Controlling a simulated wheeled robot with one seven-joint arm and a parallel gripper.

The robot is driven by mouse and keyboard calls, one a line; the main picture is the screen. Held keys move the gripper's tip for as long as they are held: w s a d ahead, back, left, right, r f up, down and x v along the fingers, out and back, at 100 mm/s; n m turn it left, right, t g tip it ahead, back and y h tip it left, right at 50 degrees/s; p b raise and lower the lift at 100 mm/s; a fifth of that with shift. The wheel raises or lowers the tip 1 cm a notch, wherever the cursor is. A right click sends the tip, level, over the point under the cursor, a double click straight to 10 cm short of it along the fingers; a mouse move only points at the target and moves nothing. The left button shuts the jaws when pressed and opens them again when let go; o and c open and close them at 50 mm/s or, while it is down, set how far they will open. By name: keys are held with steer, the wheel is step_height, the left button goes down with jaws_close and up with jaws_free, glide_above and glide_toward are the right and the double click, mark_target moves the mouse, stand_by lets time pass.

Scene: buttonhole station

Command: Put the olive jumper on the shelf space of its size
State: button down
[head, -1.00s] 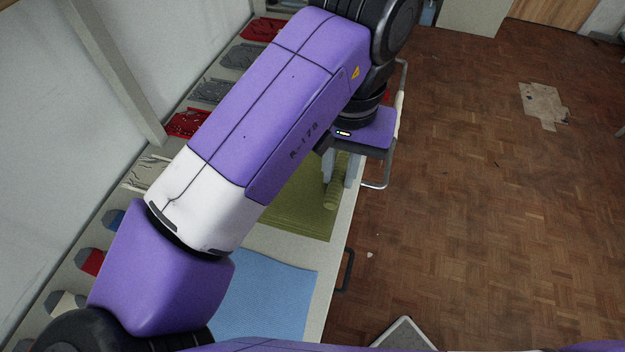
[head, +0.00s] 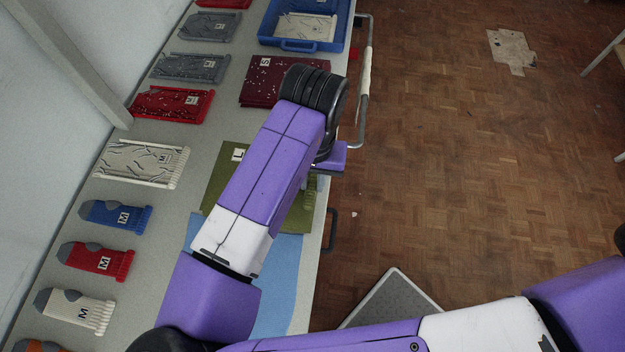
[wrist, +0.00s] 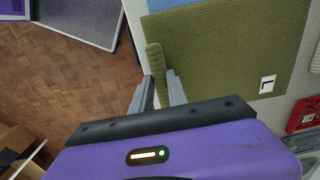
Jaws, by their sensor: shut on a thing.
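The olive jumper (head: 223,186) lies folded flat on the pale table, partly under my arm in the head view. Its white label reads L. In the wrist view the olive jumper (wrist: 222,58) fills the upper middle, with a rolled or folded edge standing up along its side. My gripper (wrist: 160,88) is shut on that edge, at the table's front side. In the head view the fingers are mostly hidden by my arm. No shelf space shows in these frames.
A light blue folded piece (head: 280,275) lies beside the jumper. A maroon one marked S (head: 262,92) and a blue tray (head: 299,45) lie farther back.

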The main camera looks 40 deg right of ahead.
steer(key=shift+f, duration=0.75)
steer(key=shift+f, duration=0.15)
steer(key=c, duration=1.3)
jaws_free()
step_height(320, 180, up, 13)
steer(key=shift+f, duration=0.2)
